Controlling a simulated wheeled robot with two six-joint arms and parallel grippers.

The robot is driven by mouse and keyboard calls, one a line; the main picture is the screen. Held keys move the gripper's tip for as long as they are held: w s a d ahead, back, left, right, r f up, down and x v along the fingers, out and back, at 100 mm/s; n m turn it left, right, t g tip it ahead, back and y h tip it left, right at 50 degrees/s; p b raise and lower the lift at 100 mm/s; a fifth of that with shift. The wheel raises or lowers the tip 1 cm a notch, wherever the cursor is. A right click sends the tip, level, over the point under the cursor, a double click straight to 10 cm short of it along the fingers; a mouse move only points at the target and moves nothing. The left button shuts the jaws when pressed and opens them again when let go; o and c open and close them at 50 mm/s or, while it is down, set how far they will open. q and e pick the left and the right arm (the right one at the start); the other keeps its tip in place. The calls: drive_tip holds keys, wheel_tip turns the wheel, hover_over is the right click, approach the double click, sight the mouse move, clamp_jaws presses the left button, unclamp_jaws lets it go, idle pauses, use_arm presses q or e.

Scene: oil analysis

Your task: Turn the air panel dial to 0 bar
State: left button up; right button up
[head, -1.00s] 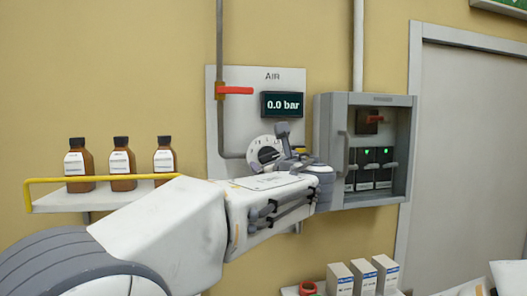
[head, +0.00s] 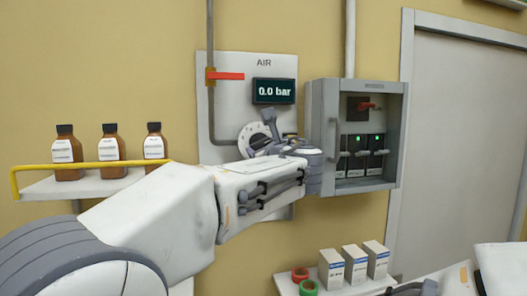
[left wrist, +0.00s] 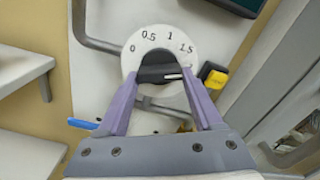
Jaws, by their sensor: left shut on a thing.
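The white dial (head: 249,133) is on the grey air panel (head: 225,120), partly hidden behind my left gripper (head: 268,133) in the head view. The display (head: 274,91) above it reads 0.0 bar. In the left wrist view the dial (left wrist: 155,40) shows 0, 0.5, 1 and 1.5. My left gripper (left wrist: 160,92) is shut on its black knob (left wrist: 158,68), with one finger on each side. The knob's pale mark points right, below the 1.5. Part of my right gripper (head: 410,288) shows at the bottom right edge; its jaws are unclear.
A red lever (head: 225,76) sits on a pipe at the panel's left. A grey open cabinet (head: 316,130) is close at the right. Brown bottles (head: 111,148) stand on a railed shelf (head: 45,187) at left. White boxes (head: 356,264) stand on a lower shelf.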

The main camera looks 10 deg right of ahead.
use_arm(q)
drive_tip(key=n+b, duration=0.4)
drive_tip(key=n, duration=0.3)
drive_tip(key=n+b, duration=0.4)
drive_tip(key=n, duration=0.3)
drive_tip(key=shift+d+r, duration=0.15)
drive_tip(key=n+b, duration=0.1)
drive_tip(key=n, duration=0.5)
drive_tip(key=shift+r+n, duration=0.15)
drive_tip(key=shift+n, duration=0.15)
drive_tip(key=n, duration=0.3)
drive_tip(key=shift+b, duration=0.4)
drive_tip(key=shift+n, duration=1.9)
